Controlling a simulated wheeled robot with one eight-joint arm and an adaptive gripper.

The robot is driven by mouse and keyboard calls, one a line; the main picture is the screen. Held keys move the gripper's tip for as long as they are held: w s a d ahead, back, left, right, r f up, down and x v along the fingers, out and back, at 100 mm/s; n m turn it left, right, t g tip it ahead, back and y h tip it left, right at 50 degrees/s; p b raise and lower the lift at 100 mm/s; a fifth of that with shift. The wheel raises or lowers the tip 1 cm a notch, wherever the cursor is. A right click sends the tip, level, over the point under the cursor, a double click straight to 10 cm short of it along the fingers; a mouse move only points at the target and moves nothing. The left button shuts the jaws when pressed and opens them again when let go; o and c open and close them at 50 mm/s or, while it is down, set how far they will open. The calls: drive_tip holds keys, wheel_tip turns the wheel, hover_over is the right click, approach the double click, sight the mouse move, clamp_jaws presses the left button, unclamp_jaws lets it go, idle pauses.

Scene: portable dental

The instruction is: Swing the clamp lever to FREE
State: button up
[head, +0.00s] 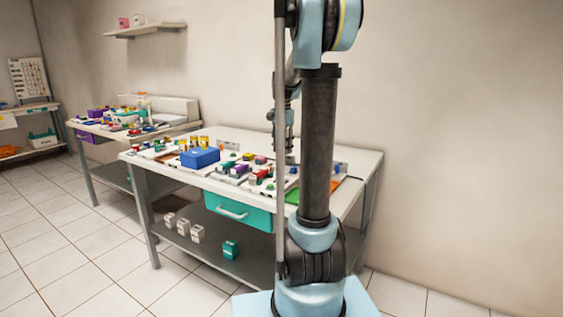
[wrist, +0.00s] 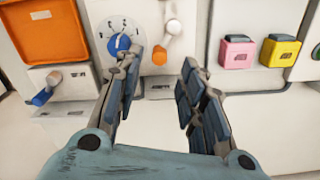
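In the wrist view, two small levers show. One has a pale handle and an orange end (wrist: 160,55), on the white panel beside a blue dial. The other has a blue end (wrist: 42,97), on a white block at the left. The markings are too small to read, so I cannot tell which is the clamp lever or where FREE lies. My gripper (wrist: 160,68) is open, its two fingers apart with nothing between them. The orange-ended lever appears beyond the gap between the fingertips, and I see no contact. In the head view, my arm hides much of the gripper area.
The blue dial (wrist: 119,43) is close to the left fingertip. An orange tray (wrist: 50,35), a pink block (wrist: 237,52) and a yellow block (wrist: 280,51) stand around. In the head view, the white workbench (head: 240,140) carries a blue box (head: 200,157) and several small fixtures.

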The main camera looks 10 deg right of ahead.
drive_tip(key=shift+f, duration=2.9)
drive_tip(key=shift+c, duration=0.6)
